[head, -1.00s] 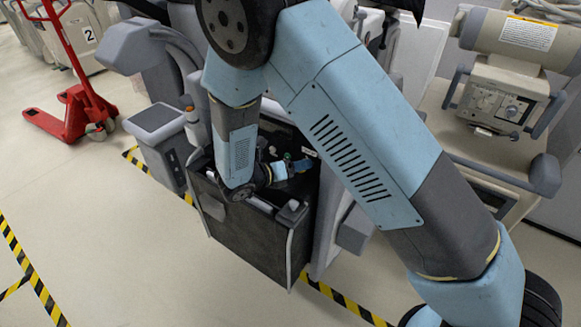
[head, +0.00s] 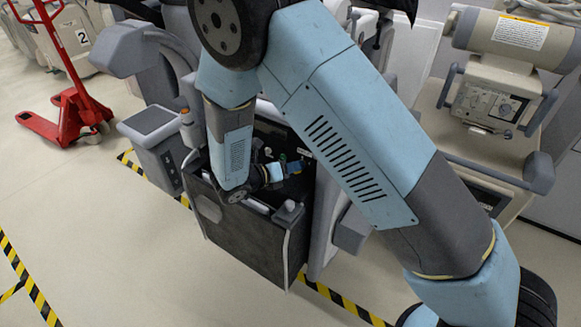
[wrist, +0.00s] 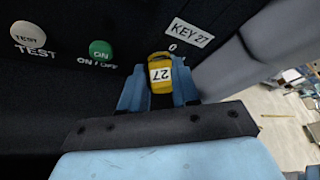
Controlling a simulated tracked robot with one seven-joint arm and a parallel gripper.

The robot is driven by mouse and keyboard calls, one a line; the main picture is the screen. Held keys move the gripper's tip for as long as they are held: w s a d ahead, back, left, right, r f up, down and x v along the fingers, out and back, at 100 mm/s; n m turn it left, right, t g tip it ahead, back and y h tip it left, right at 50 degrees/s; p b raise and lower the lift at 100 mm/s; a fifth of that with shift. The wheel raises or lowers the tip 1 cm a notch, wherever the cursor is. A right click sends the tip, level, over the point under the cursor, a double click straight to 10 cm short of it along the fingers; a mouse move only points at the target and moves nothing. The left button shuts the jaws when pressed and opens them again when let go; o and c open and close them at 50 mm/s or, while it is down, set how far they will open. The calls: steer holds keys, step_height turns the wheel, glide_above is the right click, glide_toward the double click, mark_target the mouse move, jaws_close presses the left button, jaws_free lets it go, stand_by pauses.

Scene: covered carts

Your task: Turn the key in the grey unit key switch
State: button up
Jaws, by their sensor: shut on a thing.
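The key has a yellow tag marked 27 (wrist: 160,74), which sits between the blue fingers of my gripper (wrist: 158,88) in the wrist view. My gripper is shut on it, close to the black panel (wrist: 75,72) of the grey unit. A label reading KEY 27 (wrist: 188,29) is just above and to the right of the tag, with a small 0 mark below it. The key switch itself is hidden behind the tag and fingers. In the head view my gripper (head: 295,167) reaches into the top of the grey unit (head: 255,240), and the key cannot be made out there.
A green ON/OFF button (wrist: 101,50) and a white TEST button (wrist: 28,35) are on the panel left of the key. A red pallet jack (head: 68,115) stands at the left. A beige unit (head: 495,95) stands at the right. Floor in front is clear.

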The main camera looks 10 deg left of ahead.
jaws_close()
steer(key=shift+d+r+m+y, duration=0.1)
steer(key=shift+r+m+y, duration=0.05)
steer(key=shift+m+y, duration=0.65)
steer(key=o, duration=0.9)
jaws_free()
steer(key=shift+o, duration=0.2)
